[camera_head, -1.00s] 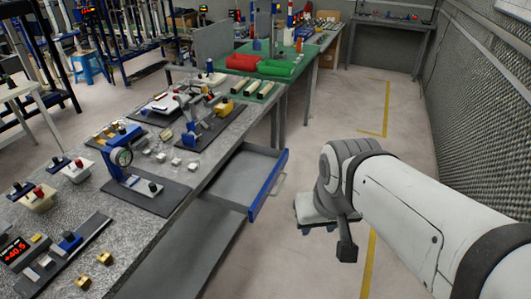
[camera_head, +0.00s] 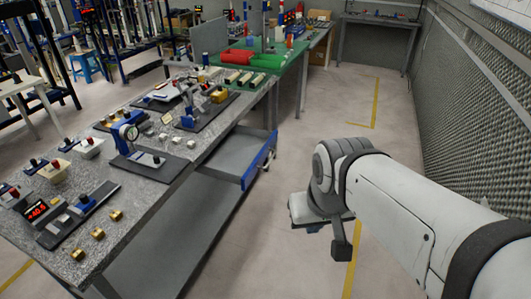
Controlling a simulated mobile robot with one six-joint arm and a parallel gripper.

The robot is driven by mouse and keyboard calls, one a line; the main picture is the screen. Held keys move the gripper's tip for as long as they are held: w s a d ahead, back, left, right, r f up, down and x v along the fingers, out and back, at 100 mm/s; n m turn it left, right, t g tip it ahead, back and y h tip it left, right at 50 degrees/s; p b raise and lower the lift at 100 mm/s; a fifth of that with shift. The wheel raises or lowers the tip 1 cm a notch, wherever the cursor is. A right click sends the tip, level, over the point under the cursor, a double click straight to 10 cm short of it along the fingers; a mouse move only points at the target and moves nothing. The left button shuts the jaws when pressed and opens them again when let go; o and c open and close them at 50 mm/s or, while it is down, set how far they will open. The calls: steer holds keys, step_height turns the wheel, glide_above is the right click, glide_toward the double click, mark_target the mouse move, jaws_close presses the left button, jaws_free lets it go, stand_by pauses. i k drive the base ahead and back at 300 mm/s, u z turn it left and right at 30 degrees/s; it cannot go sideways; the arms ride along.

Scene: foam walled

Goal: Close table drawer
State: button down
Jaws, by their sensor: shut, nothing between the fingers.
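The table drawer (camera_head: 236,153) is pulled out from under the near grey table (camera_head: 181,170). It is a grey, empty-looking tray with a blue front (camera_head: 259,166) and a small handle (camera_head: 270,161), which faces right into the aisle. My gripper (camera_head: 316,227) hangs below the wrist at the end of my white arm. It is right of the drawer front and nearer to me, with a gap of floor between them in the picture. It is shut and holds nothing. Its fingertips are small and mostly hidden under its body.
The grey table carries gauges, fixtures and small parts. A lower shelf (camera_head: 181,245) runs beneath the drawer. A green-topped table (camera_head: 287,62) stands beyond it. A mesh wall (camera_head: 474,115) closes off the right side. The aisle floor (camera_head: 325,105) beyond my arm is clear, with yellow lines.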

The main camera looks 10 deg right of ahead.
mark_target(237, 158)
steer(key=z, duration=0.45)
steer(key=i, duration=1.05)
steer(key=u, duration=0.1)
